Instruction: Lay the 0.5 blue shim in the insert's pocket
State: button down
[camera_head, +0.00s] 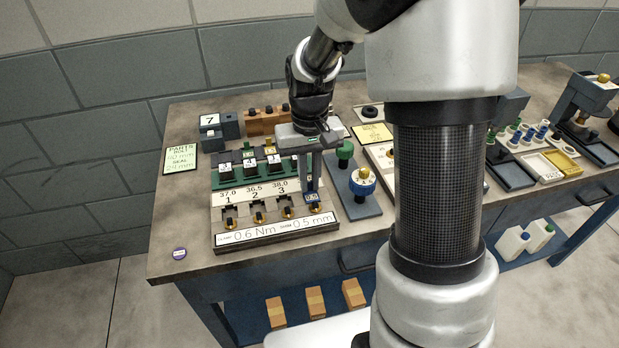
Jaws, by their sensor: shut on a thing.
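My gripper (312,188) points down over the right end of a labelled board (218,241), its fingers shut on a small blue piece, the blue shim (312,197). The print on the shim is too small to read surely. The board has a row of dark recesses with brass pins, by the numbers 1, 2 and 3, and a front plate reading 0.6 Nm and 0.5 mm. The shim is at the rightmost recess (314,208); I cannot tell whether it touches the board. Which part is the insert's pocket is not clear at this size.
A green rack (225,179) with black blocks stands behind the board. A blue stand with a blue and yellow dial (362,182) is close to its right. A grey block marked 7 (210,121) is at the back left. The table's front left corner holds only a small purple disc (179,254).

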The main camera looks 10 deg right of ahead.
jog(key=shift+f, duration=0.5)
dwell(1.5)
jog(key=shift+r+p, duration=0.3)
jog(key=shift+p, duration=0.05)
dwell(2.1)
jog(key=c, duration=1.3)
grip_release()
jog(key=shift+r, duration=0.1)
jog(key=shift+r+p, duration=2.9)
jog(key=shift+r, duration=0.8)
